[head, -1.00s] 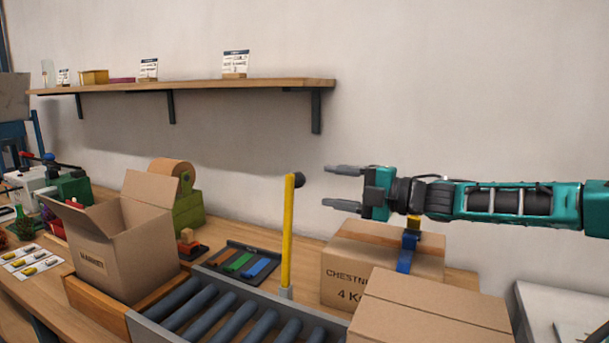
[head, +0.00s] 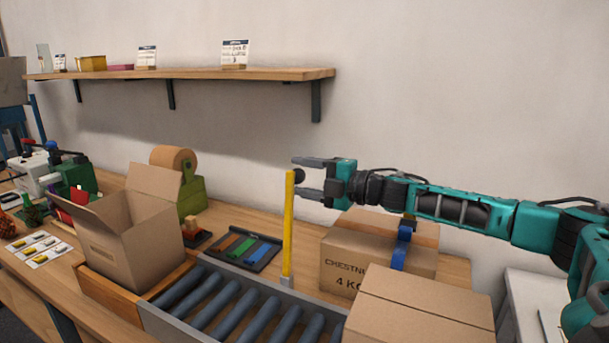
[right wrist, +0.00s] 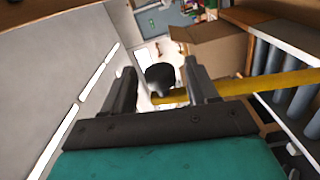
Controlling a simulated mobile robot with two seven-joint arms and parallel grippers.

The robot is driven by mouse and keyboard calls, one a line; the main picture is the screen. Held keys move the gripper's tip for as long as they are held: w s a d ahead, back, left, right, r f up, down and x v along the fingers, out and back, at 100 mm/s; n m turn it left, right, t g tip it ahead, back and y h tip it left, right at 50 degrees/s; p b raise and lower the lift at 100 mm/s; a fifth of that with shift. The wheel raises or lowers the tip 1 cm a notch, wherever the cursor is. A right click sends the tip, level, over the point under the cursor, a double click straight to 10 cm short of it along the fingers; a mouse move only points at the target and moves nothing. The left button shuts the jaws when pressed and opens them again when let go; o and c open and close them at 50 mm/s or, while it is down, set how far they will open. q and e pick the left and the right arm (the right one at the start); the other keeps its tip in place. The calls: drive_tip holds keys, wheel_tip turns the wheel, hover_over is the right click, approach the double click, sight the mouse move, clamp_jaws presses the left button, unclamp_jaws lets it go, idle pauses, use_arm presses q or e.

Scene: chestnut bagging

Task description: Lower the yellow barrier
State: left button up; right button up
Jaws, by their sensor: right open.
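The yellow barrier (head: 288,228) stands upright beside the roller conveyor, with a black knob (head: 299,176) at its top. My right gripper (head: 302,177) is open, with its fingers on either side of the knob, level with the barrier's top. In the right wrist view the knob (right wrist: 160,76) shows between the two open fingers (right wrist: 163,88), and the yellow bar (right wrist: 265,82) runs off to the right. I cannot tell whether the fingers touch the knob. My left gripper is not in view.
The roller conveyor (head: 172,322) runs in front of the barrier. An open carton (head: 135,250) stands to the left. Closed cartons (head: 425,310) and a taped chestnut carton (head: 345,275) are below my right arm. A wall shelf (head: 200,74) is above.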

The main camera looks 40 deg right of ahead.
drive_tip(key=shift+c, duration=0.4)
clamp_jaws()
